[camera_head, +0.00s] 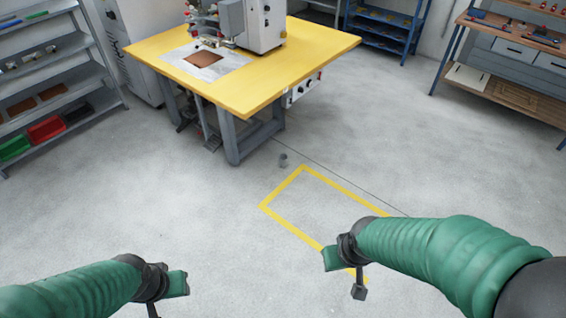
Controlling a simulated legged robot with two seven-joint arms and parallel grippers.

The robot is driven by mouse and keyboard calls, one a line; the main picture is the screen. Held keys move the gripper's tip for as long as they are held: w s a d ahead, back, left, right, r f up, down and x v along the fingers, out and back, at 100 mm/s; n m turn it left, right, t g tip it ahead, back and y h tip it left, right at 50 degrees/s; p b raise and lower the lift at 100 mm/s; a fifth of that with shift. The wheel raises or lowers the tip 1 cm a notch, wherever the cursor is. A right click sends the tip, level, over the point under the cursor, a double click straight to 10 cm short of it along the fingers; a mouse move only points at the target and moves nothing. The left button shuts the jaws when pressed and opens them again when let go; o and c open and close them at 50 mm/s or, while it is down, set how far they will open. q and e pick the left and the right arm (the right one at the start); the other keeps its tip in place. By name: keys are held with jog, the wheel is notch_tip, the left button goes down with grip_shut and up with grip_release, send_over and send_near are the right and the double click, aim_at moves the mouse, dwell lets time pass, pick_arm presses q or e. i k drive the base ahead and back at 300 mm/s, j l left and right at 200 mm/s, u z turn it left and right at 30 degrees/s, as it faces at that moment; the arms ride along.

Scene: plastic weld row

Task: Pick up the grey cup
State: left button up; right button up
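A small grey cup (283,160) stands on the concrete floor near the middle of the view. It is just right of the yellow-topped table's near leg and outside the yellow floor outline. My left gripper (168,300) is at the bottom left, far from the cup. My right gripper (343,277) is at the lower right, over the near part of the yellow outline, also well apart from the cup. Nothing shows held in either gripper.
A yellow-topped table (310,50) with a welding machine (262,25) stands behind the cup. A yellow rectangle (282,186) is marked on the floor. Shelves (95,75) stand at left, a workbench (520,90) at right, blue shelves (385,25) at the back. The floor between is clear.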

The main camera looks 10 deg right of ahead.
aim_at(283, 158)
jog(key=i+l, duration=0.3)
jog(key=i, duration=0.2)
jog(key=i+l+z, duration=0.1)
jog(key=i+l, duration=0.25)
jog(key=i, duration=0.15)
jog(key=i+l, duration=0.25)
jog(key=i, duration=0.3)
jog(key=i+l+z, duration=0.1)
jog(key=i+l, duration=0.2)
jog(key=i, duration=0.2)
jog(key=i+l, duration=0.25)
jog(key=i, duration=0.25)
jog(key=i+l, duration=0.25)
jog(key=i, duration=0.3)
jog(key=i+l+z, duration=0.1)
jog(key=i+l, duration=0.15)
jog(key=i, duration=0.25)
